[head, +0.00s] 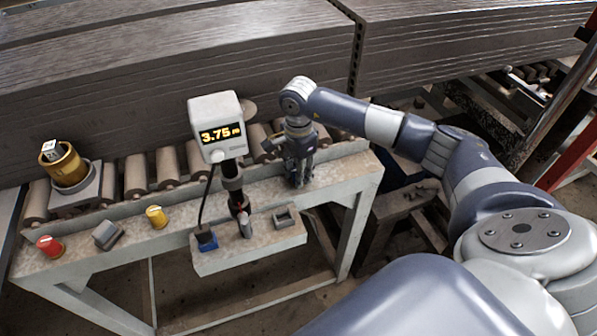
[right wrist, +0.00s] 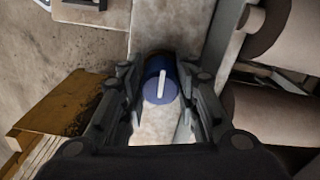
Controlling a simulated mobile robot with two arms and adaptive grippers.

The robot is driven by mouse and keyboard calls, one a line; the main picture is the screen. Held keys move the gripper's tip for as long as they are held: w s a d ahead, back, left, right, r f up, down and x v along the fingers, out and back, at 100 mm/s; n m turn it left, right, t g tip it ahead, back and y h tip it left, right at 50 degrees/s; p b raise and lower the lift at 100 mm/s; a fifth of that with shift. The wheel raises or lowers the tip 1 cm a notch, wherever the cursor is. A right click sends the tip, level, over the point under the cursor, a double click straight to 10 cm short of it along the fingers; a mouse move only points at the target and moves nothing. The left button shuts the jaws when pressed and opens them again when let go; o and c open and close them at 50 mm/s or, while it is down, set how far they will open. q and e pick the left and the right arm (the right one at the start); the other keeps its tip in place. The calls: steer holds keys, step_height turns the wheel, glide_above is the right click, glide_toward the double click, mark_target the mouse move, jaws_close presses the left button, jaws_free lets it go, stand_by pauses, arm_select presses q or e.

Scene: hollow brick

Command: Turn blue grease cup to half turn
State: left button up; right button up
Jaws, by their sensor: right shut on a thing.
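The blue grease cup (right wrist: 160,82) shows in the right wrist view as a round blue cap with a white line on its top. The line runs nearly straight up and down in that picture. My right gripper (right wrist: 163,95) points down over the cup, with its fingers on both sides of it, and is shut on it. In the head view my right gripper (head: 299,178) is at the right part of the grey bench ledge, and it hides the cup there. My left gripper is not in view.
A red cup (head: 48,245) and a yellow cup (head: 156,217) stand on the bench ledge (head: 190,203) to the left, with a grey block (head: 107,234) between them. A display reading 3.75 (head: 220,130) stands left of my gripper. Rollers (head: 167,168) run behind.

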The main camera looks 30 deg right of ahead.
steer(key=shift+f+m+b, duration=0.1)
steer(key=shift+m+b, duration=0.2)
steer(key=shift+b, duration=0.2)
steer(key=o, duration=0.8)
step_height(320, 180, up, 12)
stand_by(0.4)
